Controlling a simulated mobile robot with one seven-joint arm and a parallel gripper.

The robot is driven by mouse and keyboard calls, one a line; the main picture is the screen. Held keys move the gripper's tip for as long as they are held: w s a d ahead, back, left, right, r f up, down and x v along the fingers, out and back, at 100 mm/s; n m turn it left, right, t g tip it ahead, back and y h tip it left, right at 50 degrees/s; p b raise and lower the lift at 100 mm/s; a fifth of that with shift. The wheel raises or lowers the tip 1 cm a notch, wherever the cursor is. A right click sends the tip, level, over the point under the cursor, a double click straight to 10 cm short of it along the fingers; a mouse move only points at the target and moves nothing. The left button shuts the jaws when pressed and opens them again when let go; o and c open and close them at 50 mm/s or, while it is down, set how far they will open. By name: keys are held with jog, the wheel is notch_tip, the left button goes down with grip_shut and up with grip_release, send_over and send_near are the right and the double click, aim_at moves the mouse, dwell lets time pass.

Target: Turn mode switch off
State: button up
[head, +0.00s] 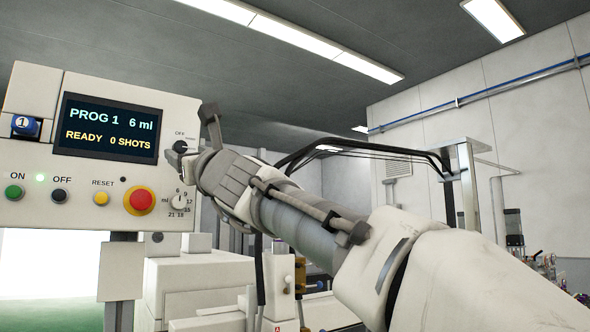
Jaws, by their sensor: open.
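The mode switch (180,147) is a small dark knob at the right edge of the white control panel (40,95). An "OFF" label shows just above it; other lettering there is too small or covered to read. My gripper (194,143) is open at the switch, with one dark finger (209,112) standing up to the right of the label. The gripper body covers the right side of the switch. I cannot tell whether the fingers touch the knob, or which way it points.
The panel's screen (108,128) reads PROG 1, 6 ml, READY, 0 SHOTS. Below are a green ON button (14,192), a dark OFF button (59,196), a yellow RESET button (102,199), a red stop button (139,201) and a ml dial (180,200) close under my gripper.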

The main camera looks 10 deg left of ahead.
aim_at(182, 149)
jog(key=shift+p+x, duration=0.65)
jog(key=shift+x, duration=1)
grip_shut()
